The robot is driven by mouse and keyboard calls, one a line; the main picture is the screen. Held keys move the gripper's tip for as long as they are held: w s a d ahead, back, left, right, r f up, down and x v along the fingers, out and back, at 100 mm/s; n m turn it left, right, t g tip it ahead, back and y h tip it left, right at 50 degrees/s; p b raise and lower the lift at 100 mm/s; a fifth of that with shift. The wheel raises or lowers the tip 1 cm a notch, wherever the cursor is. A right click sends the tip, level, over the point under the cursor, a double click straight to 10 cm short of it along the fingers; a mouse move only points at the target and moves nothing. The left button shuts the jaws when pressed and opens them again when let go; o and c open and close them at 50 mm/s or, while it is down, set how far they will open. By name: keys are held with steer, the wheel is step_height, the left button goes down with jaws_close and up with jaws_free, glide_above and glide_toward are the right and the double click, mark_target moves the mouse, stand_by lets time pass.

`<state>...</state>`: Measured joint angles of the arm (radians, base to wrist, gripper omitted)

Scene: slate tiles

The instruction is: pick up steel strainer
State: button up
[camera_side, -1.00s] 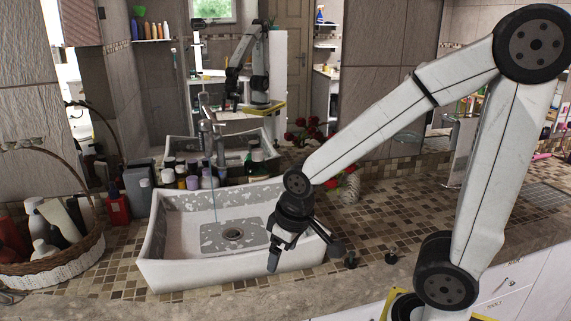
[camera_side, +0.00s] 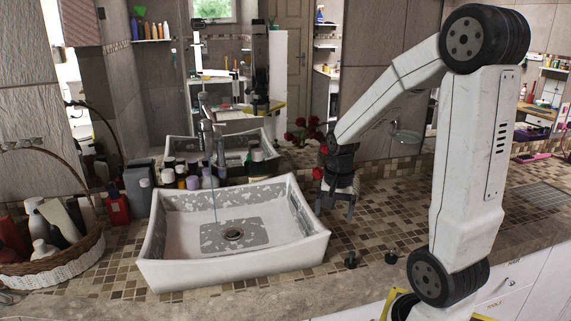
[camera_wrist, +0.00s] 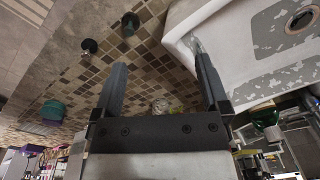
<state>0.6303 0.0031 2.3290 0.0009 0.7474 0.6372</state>
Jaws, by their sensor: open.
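The steel strainer (camera_side: 232,234) sits in the drain on the grey speckled floor of the white sink (camera_side: 170,275). In the wrist view the strainer (camera_wrist: 303,20) shows at the top right, with the sink wall between it and my fingers. My gripper (camera_side: 336,211) points down over the tiled counter, just right of the sink and apart from the strainer. In the wrist view my gripper (camera_wrist: 161,62) has its fingers wide apart and nothing between them; the right fingertip overlaps the sink's edge in the picture.
Two dark knobs (camera_side: 351,260) stand on the counter front. Red roses (camera_side: 300,130) are behind my gripper. Several bottles (camera_side: 193,182) line the sink's back. A wicker basket (camera_side: 55,268) of bottles stands at the left. Tiles right of the sink are mostly clear.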

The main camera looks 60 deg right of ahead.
steer(key=s+d+m, duration=0.4)
steer(key=d+m, duration=0.1)
steer(key=d, duration=0.1)
glide_above(352, 253)
steer(key=shift+g, duration=0.3)
step_height(352, 253, down, 9)
steer(key=shift+r, duration=0.2)
steer(key=shift+d+f, duration=0.1)
steer(key=shift+f, duration=0.55)
steer(key=shift+f, duration=0.1)
steer(key=shift+f, duration=1.2)
steer(key=shift+f, duration=0.15)
steer(key=shift+f, duration=2.45)
